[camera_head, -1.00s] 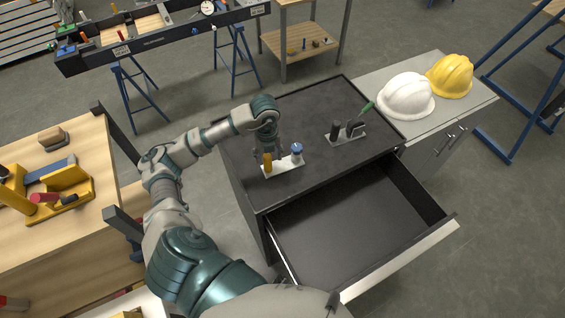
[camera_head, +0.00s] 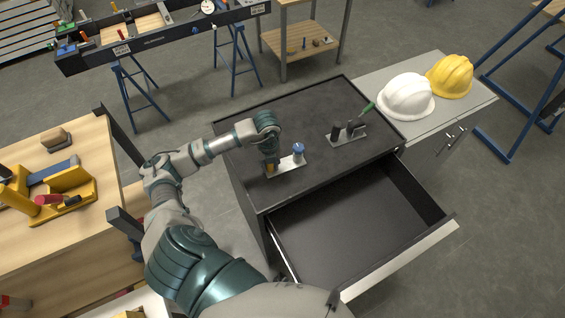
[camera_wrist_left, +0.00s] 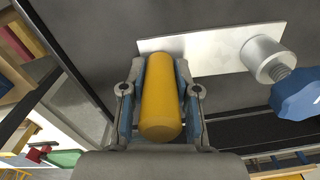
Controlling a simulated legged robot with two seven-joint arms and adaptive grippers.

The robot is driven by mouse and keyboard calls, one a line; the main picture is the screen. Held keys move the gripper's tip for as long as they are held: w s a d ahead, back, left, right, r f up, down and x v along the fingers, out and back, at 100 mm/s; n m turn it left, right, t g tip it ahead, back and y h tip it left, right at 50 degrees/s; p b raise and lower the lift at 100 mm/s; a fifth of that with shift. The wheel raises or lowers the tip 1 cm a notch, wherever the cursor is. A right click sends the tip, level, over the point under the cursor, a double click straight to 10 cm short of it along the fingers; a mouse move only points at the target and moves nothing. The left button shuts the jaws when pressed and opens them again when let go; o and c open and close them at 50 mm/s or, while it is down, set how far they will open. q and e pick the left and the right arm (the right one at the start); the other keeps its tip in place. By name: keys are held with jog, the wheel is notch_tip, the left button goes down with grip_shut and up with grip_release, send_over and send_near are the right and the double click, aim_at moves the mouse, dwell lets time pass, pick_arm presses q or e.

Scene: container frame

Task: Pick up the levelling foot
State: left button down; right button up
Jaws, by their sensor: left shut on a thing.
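The levelling foot appears to be the flat light metal plate (camera_head: 286,170) on the dark cabinet top, with a yellow cylindrical post and a blue knob (camera_head: 298,149) on a threaded metal stud. My left gripper (camera_head: 270,161) reaches down over its left end. In the left wrist view, the gripper (camera_wrist_left: 161,80) is shut on the yellow post (camera_wrist_left: 161,105), one finger on each side. That view also shows the plate (camera_wrist_left: 210,48) behind the post and the blue knob at right. I cannot tell whether the plate touches the cabinet top. My right gripper is not in view.
The cabinet top (camera_head: 290,108) is otherwise mostly clear. A second plate (camera_head: 345,137) with dark posts and a green handle stands to the right. An empty open drawer (camera_head: 350,225) projects in front. White (camera_head: 406,97) and yellow (camera_head: 450,76) helmets sit at right.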

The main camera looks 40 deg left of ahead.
pick_arm(q)
jog(key=shift+a+f, duration=0.1)
jog(key=shift+a, duration=0.15)
